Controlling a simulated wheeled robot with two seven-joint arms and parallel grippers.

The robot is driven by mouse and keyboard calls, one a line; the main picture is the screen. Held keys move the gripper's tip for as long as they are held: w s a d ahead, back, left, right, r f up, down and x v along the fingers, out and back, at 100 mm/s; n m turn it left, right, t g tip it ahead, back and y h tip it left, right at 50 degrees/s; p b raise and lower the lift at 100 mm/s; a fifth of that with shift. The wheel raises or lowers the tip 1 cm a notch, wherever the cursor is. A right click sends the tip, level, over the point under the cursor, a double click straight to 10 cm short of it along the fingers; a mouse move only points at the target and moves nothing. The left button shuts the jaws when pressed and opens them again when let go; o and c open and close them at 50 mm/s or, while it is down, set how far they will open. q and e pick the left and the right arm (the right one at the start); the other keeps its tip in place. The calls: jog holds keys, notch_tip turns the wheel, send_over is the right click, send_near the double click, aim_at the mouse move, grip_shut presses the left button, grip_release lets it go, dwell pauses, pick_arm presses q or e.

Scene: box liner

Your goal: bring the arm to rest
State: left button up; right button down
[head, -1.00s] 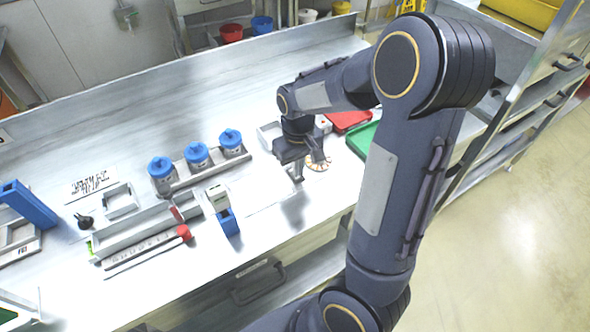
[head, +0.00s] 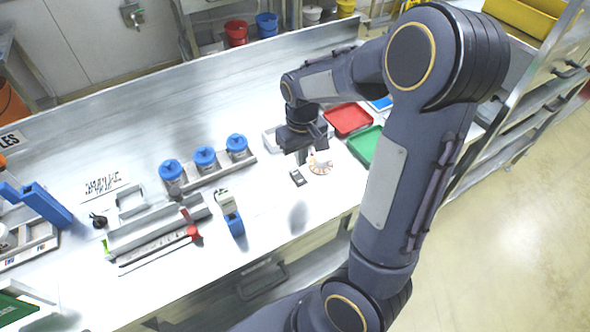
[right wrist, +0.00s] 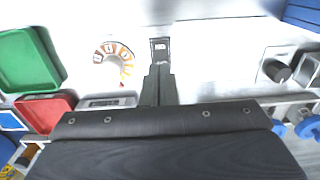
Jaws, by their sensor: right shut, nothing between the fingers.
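My right arm reaches across the right half of the head view. Its gripper (head: 302,157) is above the bench (head: 265,205), pointing down, with its fingers together and nothing between them. In the right wrist view the shut fingers (right wrist: 158,84) show at the middle. My left gripper is not in view.
A red tray (head: 347,119) and a green tray (head: 364,146) are to the right. Several blue-capped jars (head: 205,158) stand in a rack to the left. A blue-and-white holder (head: 234,222) stands at the front.

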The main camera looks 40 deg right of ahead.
jog(key=s+a+r+t+y, duration=0.2)
jog(key=s+a+r, duration=0.2)
jog(key=s+a, duration=0.2)
jog(key=s+a+r+t+y, duration=0.1)
jog(key=s+a+r+t, duration=0.2)
jog(key=s, duration=0.6)
jog(key=a+r, duration=0.2)
jog(key=a, duration=0.1)
jog(key=shift+s+a+r+t+y, duration=0.2)
jog(key=shift+s+t+y, duration=0.1)
jog(key=shift+y, duration=0.1)
jog(key=shift+s+d+m, duration=0.1)
jog(key=shift+d+m, duration=0.05)
jog(key=shift+m, duration=0.15)
